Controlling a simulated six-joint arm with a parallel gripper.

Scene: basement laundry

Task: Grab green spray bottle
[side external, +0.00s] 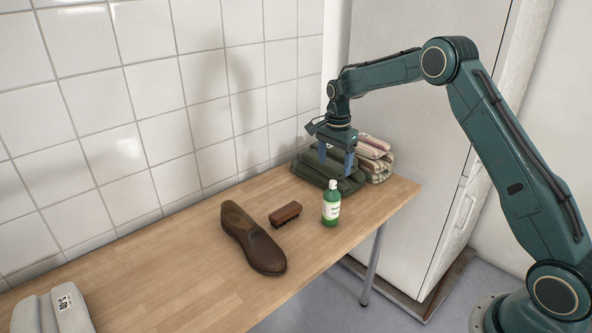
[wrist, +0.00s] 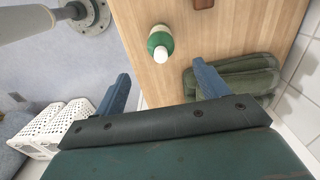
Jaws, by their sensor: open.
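The green bottle (side external: 331,204) with a white cap and pale label stands upright on the wooden table, near its front right edge. In the wrist view the bottle (wrist: 160,42) shows from above, ahead of the fingers and between their lines. My gripper (side external: 337,160) is open and empty, above and behind the bottle, over the folded green cloth. In the wrist view the two blue fingers of my gripper (wrist: 160,82) are spread wide. They do not touch the bottle.
A brown shoe (side external: 252,238) and a brush (side external: 285,214) lie left of the bottle. Folded dark green cloth (side external: 318,170) and striped cloth (side external: 374,160) lie behind it. A grey object (side external: 52,312) sits at the near left. White baskets (wrist: 50,128) show beyond the table edge.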

